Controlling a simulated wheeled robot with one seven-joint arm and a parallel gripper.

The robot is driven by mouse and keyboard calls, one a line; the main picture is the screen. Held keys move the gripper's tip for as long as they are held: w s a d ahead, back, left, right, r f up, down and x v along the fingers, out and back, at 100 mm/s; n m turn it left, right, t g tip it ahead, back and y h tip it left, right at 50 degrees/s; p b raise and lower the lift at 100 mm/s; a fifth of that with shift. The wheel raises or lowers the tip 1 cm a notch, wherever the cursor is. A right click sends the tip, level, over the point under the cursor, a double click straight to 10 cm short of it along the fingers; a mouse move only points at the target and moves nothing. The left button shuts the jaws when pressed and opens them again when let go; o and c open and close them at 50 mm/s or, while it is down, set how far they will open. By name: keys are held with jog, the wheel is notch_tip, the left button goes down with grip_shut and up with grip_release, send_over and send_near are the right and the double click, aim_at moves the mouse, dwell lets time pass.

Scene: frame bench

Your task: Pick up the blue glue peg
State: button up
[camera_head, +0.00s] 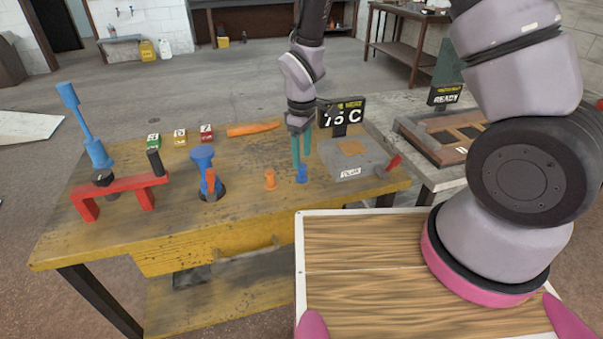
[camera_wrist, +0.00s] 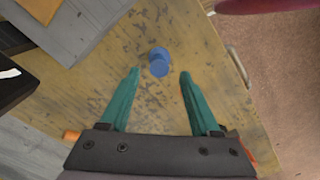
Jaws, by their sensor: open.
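The blue glue peg (camera_head: 302,174) stands on the yellow workbench (camera_head: 120,237), just left of the grey heated box. In the wrist view the blue peg (camera_wrist: 158,62) shows from above, a little beyond and between the fingertips. My gripper (camera_head: 302,160) has two green fingers pointing down above the peg. In the wrist view my gripper (camera_wrist: 160,72) is open, with nothing between its fingers. An orange peg (camera_head: 269,180) stands to the left of the blue peg; in the wrist view an orange piece (camera_wrist: 72,135) is partly hidden by the gripper's base.
The grey box (camera_head: 350,168) with a "75 C" sign (camera_head: 341,117) stands close on the right. A blue and orange tool (camera_head: 205,178) and a red stand (camera_head: 118,190) stand on the left. The bench front is clear.

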aim_at(302, 166)
jog(key=shift+f, duration=2.8)
grip_shut()
